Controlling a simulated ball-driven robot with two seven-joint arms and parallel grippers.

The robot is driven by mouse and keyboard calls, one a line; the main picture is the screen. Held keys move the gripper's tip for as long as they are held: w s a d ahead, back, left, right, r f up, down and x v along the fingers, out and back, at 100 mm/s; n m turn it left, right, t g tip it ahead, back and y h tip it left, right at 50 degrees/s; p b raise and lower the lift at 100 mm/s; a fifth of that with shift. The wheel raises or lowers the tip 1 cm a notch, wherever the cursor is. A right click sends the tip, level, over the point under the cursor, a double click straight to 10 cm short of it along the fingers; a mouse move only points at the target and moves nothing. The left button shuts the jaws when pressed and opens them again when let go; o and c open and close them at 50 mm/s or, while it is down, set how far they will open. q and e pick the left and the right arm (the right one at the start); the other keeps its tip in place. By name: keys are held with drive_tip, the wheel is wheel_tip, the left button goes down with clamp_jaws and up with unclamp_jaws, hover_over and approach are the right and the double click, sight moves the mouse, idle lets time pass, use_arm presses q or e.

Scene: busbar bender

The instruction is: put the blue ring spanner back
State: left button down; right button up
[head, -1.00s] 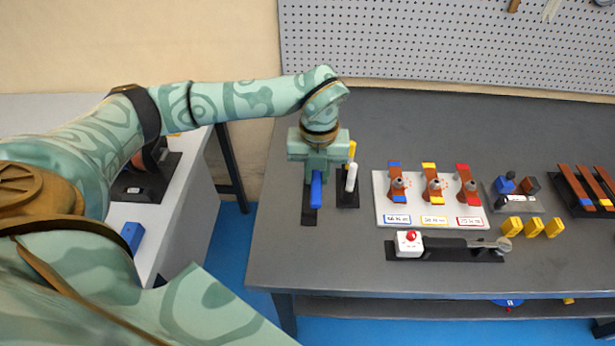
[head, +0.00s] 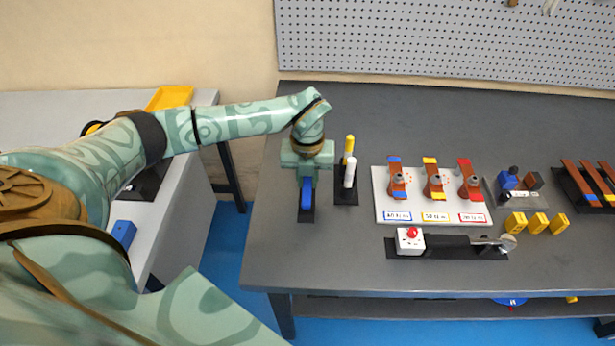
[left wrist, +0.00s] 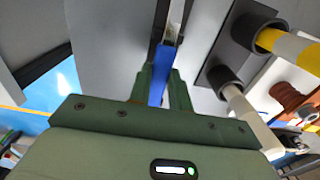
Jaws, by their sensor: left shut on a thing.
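My left gripper (head: 307,179) points down at the left part of the dark bench. It is shut on the blue ring spanner (head: 306,194), whose blue handle shows below the fingers. The handle appears in line with a narrow black holder strip (head: 306,216) beneath it; I cannot tell whether they touch. In the left wrist view the blue handle (left wrist: 157,88) sits between the fingers, and a metallic part (left wrist: 174,18) extends away over a dark strip. The spanner's ring end is not clearly visible. My right gripper is not in view.
Just right of the gripper, a black holder (head: 341,195) carries a yellow and a white upright marker. Further right are a white board (head: 391,216) with several brown-handled pieces, a red-button tool (head: 411,240) and yellow blocks (head: 537,223). Bench behind the gripper is clear.

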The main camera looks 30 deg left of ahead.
sight(308, 181)
use_arm(q)
drive_tip(key=shift+f, duration=0.2)
drive_tip(key=c, duration=1.3)
unclamp_jaws()
wheel_tip(308, 181, up, 13)
drive_tip(key=p, duration=0.2)
drive_tip(key=shift+f+p, duration=0.2)
drive_tip(key=shift+p, duration=0.1)
